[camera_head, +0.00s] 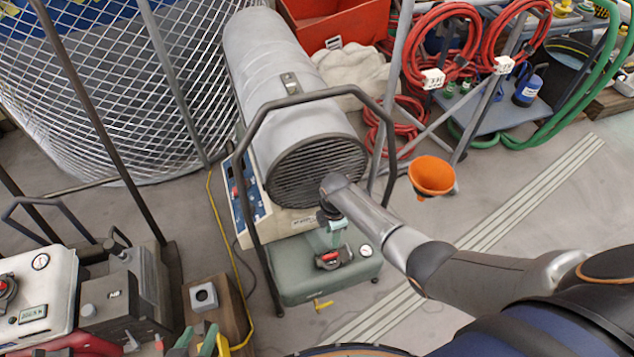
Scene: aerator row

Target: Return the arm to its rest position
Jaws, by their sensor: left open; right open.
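My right arm comes in from the lower right, and its gripper (335,227) points down in front of the grey heater's round grille, above a green machine. Its fingers are seen from above and hold nothing that I can make out. The rest of the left arm is out of view.
The large grey cylindrical heater (275,85) has a dark tubular frame around it. The green machine (322,274) stands below the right gripper. An orange funnel (432,174) is close to the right arm. A wooden block (222,305) stands at lower left. Striped floor at right is open.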

